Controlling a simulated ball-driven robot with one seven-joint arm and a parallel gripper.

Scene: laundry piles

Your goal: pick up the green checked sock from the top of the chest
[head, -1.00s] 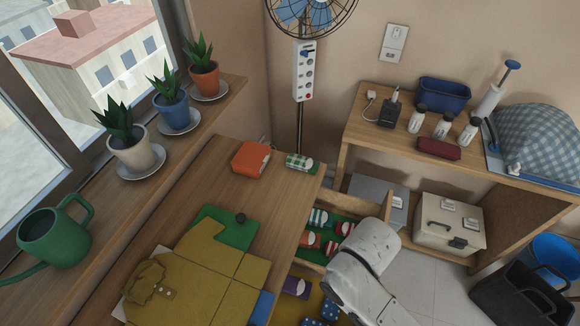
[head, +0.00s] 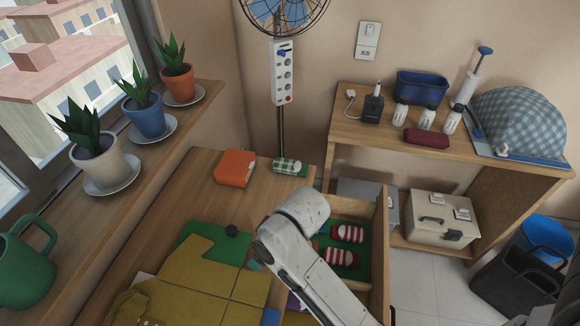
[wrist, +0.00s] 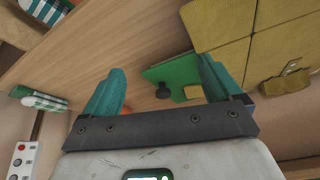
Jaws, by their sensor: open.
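In the wrist view the sock (wrist: 40,99) is at the left edge, outside my fingers. My gripper (wrist: 162,70) has two teal fingers spread apart with nothing between them. It is over the chest top, nearer the front than the sock and apart from it. In the head view my arm hides most of the gripper, and only a bit of teal shows.
An orange box-like item (head: 235,167) lies just left of the sock. A mustard garment (head: 190,280), green cloth (head: 200,247) and dark knob (head: 232,230) lie further forward. The open drawer (head: 379,245) holds striped socks (head: 347,232). A fan pole (head: 281,135) stands behind the chest.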

